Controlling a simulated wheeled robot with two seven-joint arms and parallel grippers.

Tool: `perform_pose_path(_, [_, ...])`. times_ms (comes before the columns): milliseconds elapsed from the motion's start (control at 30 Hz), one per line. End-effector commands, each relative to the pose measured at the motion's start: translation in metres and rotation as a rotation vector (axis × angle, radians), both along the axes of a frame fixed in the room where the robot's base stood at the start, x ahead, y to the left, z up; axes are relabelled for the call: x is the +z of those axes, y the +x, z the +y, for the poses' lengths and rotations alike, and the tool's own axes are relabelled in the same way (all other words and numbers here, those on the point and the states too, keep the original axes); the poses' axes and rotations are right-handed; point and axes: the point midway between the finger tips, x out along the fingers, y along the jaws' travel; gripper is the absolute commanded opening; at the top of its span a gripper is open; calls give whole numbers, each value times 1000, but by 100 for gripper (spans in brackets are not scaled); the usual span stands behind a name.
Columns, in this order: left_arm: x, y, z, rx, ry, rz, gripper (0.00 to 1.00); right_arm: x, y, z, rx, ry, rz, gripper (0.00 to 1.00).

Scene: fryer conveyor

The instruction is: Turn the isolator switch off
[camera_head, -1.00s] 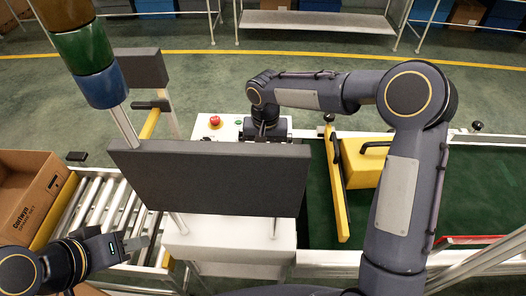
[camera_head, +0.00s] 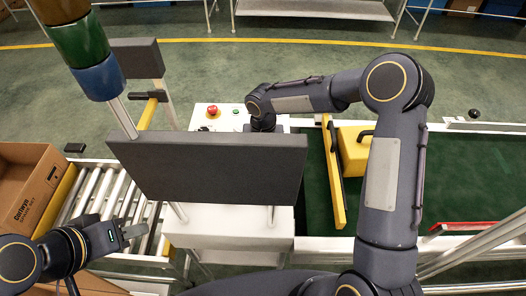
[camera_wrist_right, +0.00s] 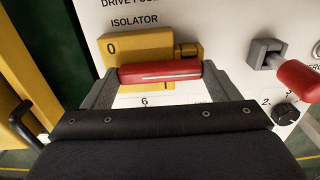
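The isolator switch shows in the right wrist view as a yellow plate (camera_wrist_right: 150,48) marked 0 and 1 under the word ISOLATOR. Its red handle (camera_wrist_right: 160,72) lies level across the plate. My right gripper (camera_wrist_right: 160,75) has one grey finger at each end of the handle. I cannot tell whether the fingers press on it. In the head view my right wrist (camera_head: 263,112) is over the white control panel (camera_head: 228,112), and the dark screen hides the fingers and switch. My left gripper (camera_head: 134,230) is above the rollers, away from the panel; its finger gap is unclear.
A dark screen (camera_head: 205,165) stands before the panel. The panel has a red button (camera_head: 212,111); a second red-handled lever (camera_wrist_right: 295,75) and a black knob (camera_wrist_right: 286,114) are at right in the wrist view. A yellow block (camera_head: 353,150) stands over the green belt. A cardboard box (camera_head: 30,190) is left.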

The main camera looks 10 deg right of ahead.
Motion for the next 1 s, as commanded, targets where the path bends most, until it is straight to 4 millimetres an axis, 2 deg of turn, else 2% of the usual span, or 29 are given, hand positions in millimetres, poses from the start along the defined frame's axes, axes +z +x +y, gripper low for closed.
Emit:
perform_pose_path(100, [0,0,0,0,0,0,36,0,0,0,0,0,0,59])
perform_pose_path(467, [-6,0,0,0,0,0,36,-1,-1,0,79,-1,-2,59])
perform_pose_path(1000, [-27,0,0,0,0,0,36,0,-11,-1,536,-1,-2,59])
